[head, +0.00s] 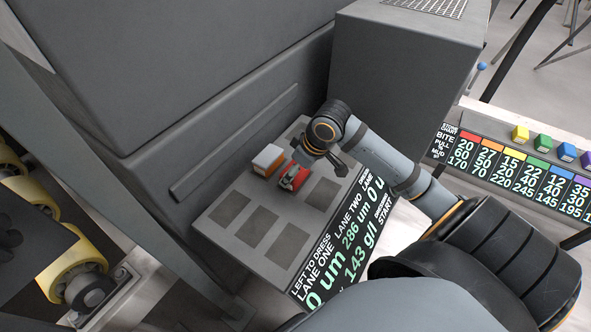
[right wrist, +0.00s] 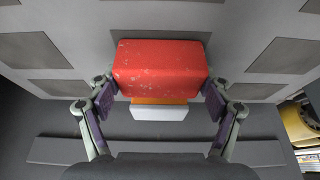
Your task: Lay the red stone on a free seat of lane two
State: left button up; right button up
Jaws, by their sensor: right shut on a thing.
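The red stone (head: 292,179) is a red block between the fingers of my right gripper (head: 299,168). In the right wrist view the speckled red stone (right wrist: 160,68) fills the space between the two fingers (right wrist: 160,98), which are shut on its sides. It is over the grey slab (head: 217,225), partly covering a dark square seat; I cannot tell whether it touches. An orange block with a white face (head: 267,160) is close beside it. Bare dark seats show at the left (head: 230,208), front (head: 286,244) and right (head: 322,193). My left gripper is out of view.
A display on the slab's front edge (head: 335,243) reads lane one and lane two. A grey machine wall (head: 200,130) rises behind the slab. At right, a colour chart (head: 510,172) has yellow, green and blue blocks (head: 543,142) behind it.

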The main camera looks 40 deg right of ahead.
aim_at(303, 172)
jog(key=o, duration=1.3)
jog(key=shift+f, duration=0.1)
jog(key=shift+d+r, duration=0.1)
jog(key=shift+r, duration=0.3)
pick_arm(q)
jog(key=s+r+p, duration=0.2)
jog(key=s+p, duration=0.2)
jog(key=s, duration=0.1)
pick_arm(e)
jog(key=v, duration=0.6)
jog(key=shift+s+f, duration=0.1)
pick_arm(q)
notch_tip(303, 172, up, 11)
jog(key=p, duration=1.1)
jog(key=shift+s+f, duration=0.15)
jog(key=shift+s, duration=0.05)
pick_arm(e)
jog(key=v, duration=0.5)
jog(key=shift+s+r, duration=0.2)
jog(key=shift+r, duration=0.1)
